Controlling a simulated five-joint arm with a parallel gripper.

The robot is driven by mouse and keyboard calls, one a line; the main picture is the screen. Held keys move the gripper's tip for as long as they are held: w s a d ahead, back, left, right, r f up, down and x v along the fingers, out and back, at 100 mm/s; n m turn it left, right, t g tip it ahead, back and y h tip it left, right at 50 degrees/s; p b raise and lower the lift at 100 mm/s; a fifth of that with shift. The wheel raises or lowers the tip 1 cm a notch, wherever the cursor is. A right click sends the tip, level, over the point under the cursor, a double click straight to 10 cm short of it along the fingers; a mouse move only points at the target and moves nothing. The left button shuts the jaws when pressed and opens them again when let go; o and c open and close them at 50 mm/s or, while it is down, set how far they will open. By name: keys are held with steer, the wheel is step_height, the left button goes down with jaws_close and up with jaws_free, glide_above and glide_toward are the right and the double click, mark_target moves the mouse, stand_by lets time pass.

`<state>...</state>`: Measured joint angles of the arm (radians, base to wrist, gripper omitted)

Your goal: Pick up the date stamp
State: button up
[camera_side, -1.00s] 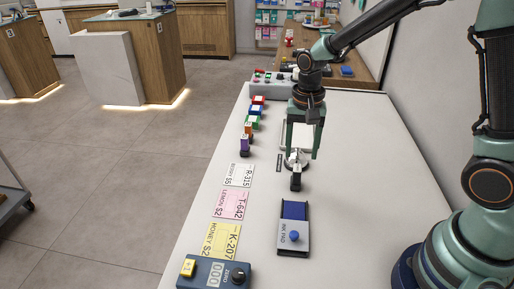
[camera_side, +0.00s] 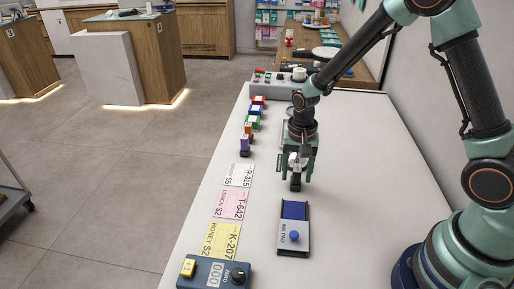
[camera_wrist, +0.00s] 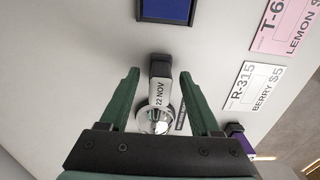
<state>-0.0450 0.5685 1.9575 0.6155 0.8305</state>
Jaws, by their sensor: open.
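The date stamp (camera_wrist: 161,94) has a black end, a white label reading "22 NOV" and a shiny round metal part. In the wrist view it lies between the two green fingers of my gripper (camera_wrist: 160,98), with a gap on each side. In the side view the stamp (camera_side: 296,182) is on the counter under my gripper (camera_side: 297,172), partly hidden by the fingers. My gripper is open and lowered around the stamp.
A blue ink pad (camera_side: 294,232) lies in front of the stamp. Price cards, such as the pink one (camera_side: 231,205), lie to the left. A number box (camera_side: 213,273) is at the near edge. Several coloured stamps (camera_side: 252,122) stand in a row behind left. The counter to the right is clear.

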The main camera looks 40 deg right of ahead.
mark_target(298, 167)
steer(key=shift+c, duration=0.3)
jaws_close()
steer(key=shift+r, duration=0.2)
step_height(298, 167, up, 20)
steer(key=shift+f, duration=0.15)
